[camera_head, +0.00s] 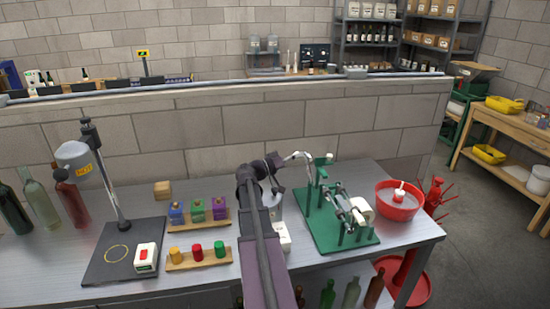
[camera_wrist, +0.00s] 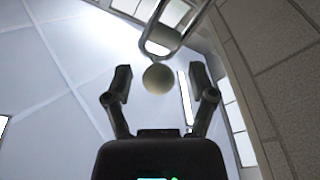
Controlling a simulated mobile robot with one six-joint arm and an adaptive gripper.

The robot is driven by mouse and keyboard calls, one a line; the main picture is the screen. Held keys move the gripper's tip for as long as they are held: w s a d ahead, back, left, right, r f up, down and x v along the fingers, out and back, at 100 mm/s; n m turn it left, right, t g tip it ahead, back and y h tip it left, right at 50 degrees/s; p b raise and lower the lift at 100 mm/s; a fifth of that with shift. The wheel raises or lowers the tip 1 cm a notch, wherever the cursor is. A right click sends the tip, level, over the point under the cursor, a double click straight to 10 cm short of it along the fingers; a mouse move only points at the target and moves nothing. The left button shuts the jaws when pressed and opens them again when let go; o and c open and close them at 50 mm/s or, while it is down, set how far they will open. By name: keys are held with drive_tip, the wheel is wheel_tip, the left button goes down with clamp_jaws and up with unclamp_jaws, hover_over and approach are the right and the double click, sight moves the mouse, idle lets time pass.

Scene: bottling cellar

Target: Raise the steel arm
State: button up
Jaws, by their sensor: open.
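The bent steel arm (camera_head: 299,155) shows in the head view, reaching left from the top of a green post on the green bench machine (camera_head: 326,232). In the wrist view the steel arm (camera_wrist: 160,42) is a bright bent rod, with a pale round ball (camera_wrist: 158,79) below it. My gripper (camera_head: 275,175) is just left of and below the steel arm's free end. In the wrist view its two fingers are spread, one on each side of the ball, with gaps on both sides. It holds nothing. How deep the ball sits between the fingers I cannot tell.
A red bowl (camera_head: 397,202) stands right of the machine. Left of my arm are wooden racks (camera_head: 199,258) with coloured pieces, a dark-based stand (camera_head: 103,268) with a lamp-like head, and bottles (camera_head: 43,203). A block wall (camera_head: 230,130) rises behind the steel bench.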

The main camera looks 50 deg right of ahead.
drive_tip(key=shift+a, duration=0.1)
idle(0.3)
drive_tip(key=shift+w+a+f, duration=0.1)
drive_tip(key=shift+w+a, duration=0.1)
drive_tip(key=w+a+f+n+t+y, duration=0.2)
drive_tip(key=w+a+f+n, duration=0.1)
drive_tip(key=a, duration=0.6)
drive_tip(key=w+a+f+n+t+y, duration=0.2)
drive_tip(key=w+a+f+t+y, duration=0.1)
drive_tip(key=a+f, duration=0.4)
drive_tip(key=w+a+f+n+t+y, duration=0.3)
drive_tip(key=w+a+f, duration=0.2)
drive_tip(key=a, duration=0.8)
drive_tip(key=shift+w+a+f+n, duration=0.2)
drive_tip(key=shift+w+f+n, duration=0.1)
drive_tip(key=shift+f, duration=0.1)
drive_tip(key=a+f+n+y, duration=0.1)
drive_tip(key=a+n+y, duration=0.1)
drive_tip(key=a, duration=0.8)
drive_tip(key=s+a+f+n+t+y, duration=0.1)
drive_tip(key=a+f+n+y, duration=0.1)
drive_tip(key=a, duration=0.8)
drive_tip(key=a+f+n+t+y, duration=0.1)
drive_tip(key=a+n+y, duration=0.3)
drive_tip(key=a, duration=0.6)
drive_tip(key=shift+s+a+f+y, duration=0.35)
drive_tip(key=shift+f+y, duration=0.15)
drive_tip(key=shift+f, duration=0.2)
